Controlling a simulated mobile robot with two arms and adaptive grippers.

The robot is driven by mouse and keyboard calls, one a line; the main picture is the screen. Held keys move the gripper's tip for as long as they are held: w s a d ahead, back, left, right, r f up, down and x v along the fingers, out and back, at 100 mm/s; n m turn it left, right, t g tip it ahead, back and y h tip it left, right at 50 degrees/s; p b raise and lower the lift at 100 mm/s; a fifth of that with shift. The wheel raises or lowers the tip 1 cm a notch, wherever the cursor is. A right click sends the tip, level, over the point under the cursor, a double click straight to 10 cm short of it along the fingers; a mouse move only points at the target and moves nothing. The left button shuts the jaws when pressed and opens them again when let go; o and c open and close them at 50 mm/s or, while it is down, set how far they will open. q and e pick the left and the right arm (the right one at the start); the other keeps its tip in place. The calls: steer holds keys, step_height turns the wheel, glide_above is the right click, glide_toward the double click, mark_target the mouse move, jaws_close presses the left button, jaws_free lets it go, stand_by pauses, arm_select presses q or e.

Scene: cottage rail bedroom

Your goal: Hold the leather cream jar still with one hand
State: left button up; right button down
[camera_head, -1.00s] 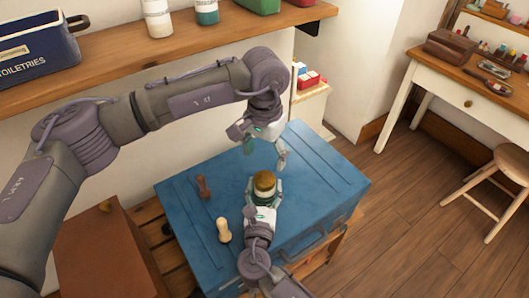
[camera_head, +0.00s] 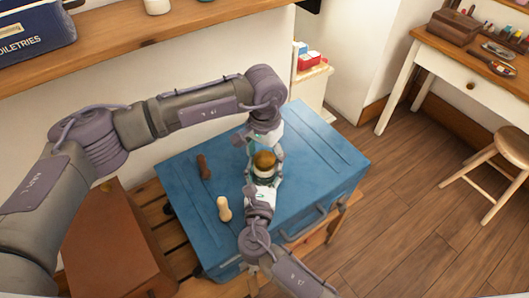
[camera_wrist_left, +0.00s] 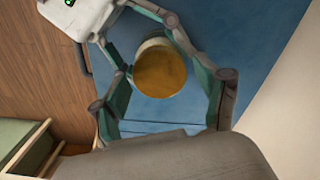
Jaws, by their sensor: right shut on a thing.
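The leather cream jar (camera_head: 264,162), pale with a golden-brown lid, stands upright on the blue trunk (camera_head: 320,160). My right gripper (camera_head: 263,176) comes from the front and is shut on the jar's body. The left wrist view shows the lid (camera_wrist_left: 160,73) from above, with the right gripper's fingers on both sides of the jar. My left gripper (camera_head: 264,145) is just behind and above the jar. Its two fingers are spread wide in the wrist view (camera_wrist_left: 170,88), apart from the lid. Part of the jar's body is hidden by the fingers.
A dark brown wooden-looking tool (camera_head: 203,167) and a pale one (camera_head: 224,209) stand on the trunk left of the jar. A shelf (camera_head: 150,40) runs behind, above the left arm. A brown box (camera_head: 115,245) stands left. The trunk's right part is clear.

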arm_select(q)
steer(key=c, duration=1)
steer(key=n, duration=0.4)
steer(key=shift+n, duration=0.4)
steer(key=n, duration=1.1)
steer(key=shift+n, duration=0.4)
steer(key=n, duration=0.4)
steer(key=shift+n, duration=0.4)
steer(key=n, duration=0.6)
steer(key=shift+r+n, duration=0.1)
steer(key=shift+n, duration=0.3)
steer(key=n, duration=2.5)
steer(key=shift+r+n, duration=0.1)
steer(key=shift+n, duration=0.3)
steer(key=shift+r, duration=0.2)
